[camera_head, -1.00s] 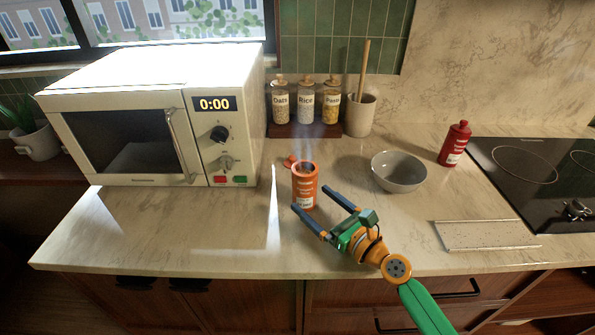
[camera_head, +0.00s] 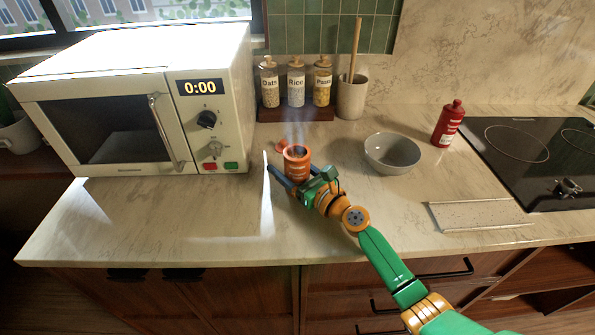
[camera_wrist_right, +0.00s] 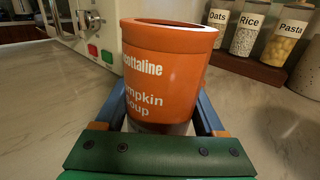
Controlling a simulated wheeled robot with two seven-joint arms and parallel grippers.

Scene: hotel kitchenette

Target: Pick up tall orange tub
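The tall orange tub (camera_head: 297,165) stands upright on the counter, with its lid open at its left and steam above it. In the right wrist view the tub (camera_wrist_right: 165,85) fills the middle, with "Pumpkin Soup" partly readable on its label. My right gripper (camera_head: 295,180) is low at the tub's front, its fingers open around it. In the wrist view one blue finger of this gripper (camera_wrist_right: 160,115) is on each side of the tub; whether they touch it is unclear. The fingertips are hidden behind the tub. My left gripper is not in view.
A microwave (camera_head: 130,105) stands left of the tub. Behind are a rack of jars (camera_head: 296,85) and a utensil crock (camera_head: 351,98). A grey bowl (camera_head: 392,155), red bottle (camera_head: 448,125), speckled board (camera_head: 480,216) and hob (camera_head: 530,155) are to the right. The front-left counter is clear.

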